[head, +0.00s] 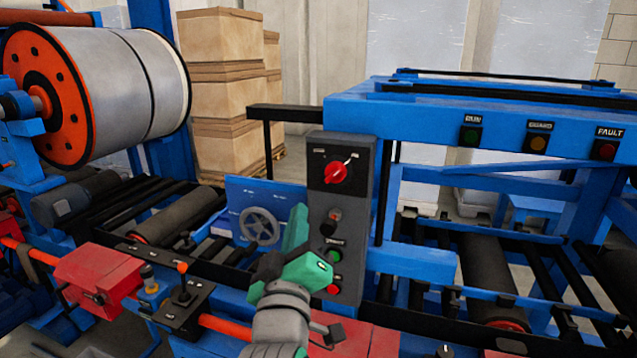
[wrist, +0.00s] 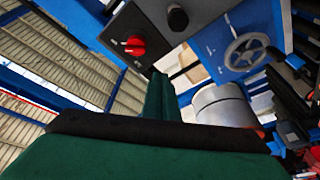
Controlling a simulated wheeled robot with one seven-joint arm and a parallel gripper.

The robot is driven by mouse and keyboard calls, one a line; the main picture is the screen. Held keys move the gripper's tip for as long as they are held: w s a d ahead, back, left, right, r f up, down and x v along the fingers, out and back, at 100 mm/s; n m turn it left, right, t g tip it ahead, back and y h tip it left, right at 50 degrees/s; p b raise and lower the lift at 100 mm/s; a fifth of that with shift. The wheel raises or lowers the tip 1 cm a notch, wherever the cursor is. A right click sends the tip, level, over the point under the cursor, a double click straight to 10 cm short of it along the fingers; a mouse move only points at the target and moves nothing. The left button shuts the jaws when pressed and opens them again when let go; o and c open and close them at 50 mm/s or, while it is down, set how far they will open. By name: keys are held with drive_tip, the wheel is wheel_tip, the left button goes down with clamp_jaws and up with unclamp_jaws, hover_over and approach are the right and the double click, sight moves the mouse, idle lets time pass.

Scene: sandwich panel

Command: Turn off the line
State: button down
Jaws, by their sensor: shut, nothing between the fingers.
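A grey upright control panel (head: 318,208) stands in the middle of the head view. It carries a red rotary switch (head: 336,173) at the top, a black knob (head: 332,218) below it, then a green button (head: 334,256) and a red button (head: 333,289). My green gripper (head: 298,218) is shut and empty, in front of the panel's left edge, and its arm partly covers the lower left of the panel. In the wrist view the shut fingers (wrist: 160,82) point up towards the panel, below the red switch (wrist: 133,45) and the black knob (wrist: 178,18). I see no contact.
Three lamps labelled RUN (head: 470,136), GUARD (head: 538,143) and FAULT (head: 605,150) sit on the blue frame at right. A handwheel (head: 259,227) is left of the panel. A large coil (head: 125,85) is at far left, and a small lever box (head: 178,305) at lower left.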

sight(335, 174)
drive_tip(key=shift+n, duration=0.3)
drive_tip(key=shift+s+r, duration=0.2)
drive_tip(key=shift+r, duration=0.5)
drive_tip(key=shift+s+r, duration=0.2)
drive_tip(key=shift+r, duration=0.45)
drive_tip(key=shift+s+r, duration=0.2)
drive_tip(key=shift+r, duration=0.5)
drive_tip(key=w+d, duration=0.1)
drive_tip(key=w, duration=0.2)
drive_tip(key=w+d, duration=0.1)
drive_tip(key=w, duration=0.2)
drive_tip(key=w+d, duration=0.1)
drive_tip(key=w, duration=0.2)
drive_tip(key=shift+d+f, duration=0.15)
drive_tip(key=shift+f, duration=0.1)
drive_tip(key=shift+s, duration=0.1)
drive_tip(key=shift+d, duration=0.1)
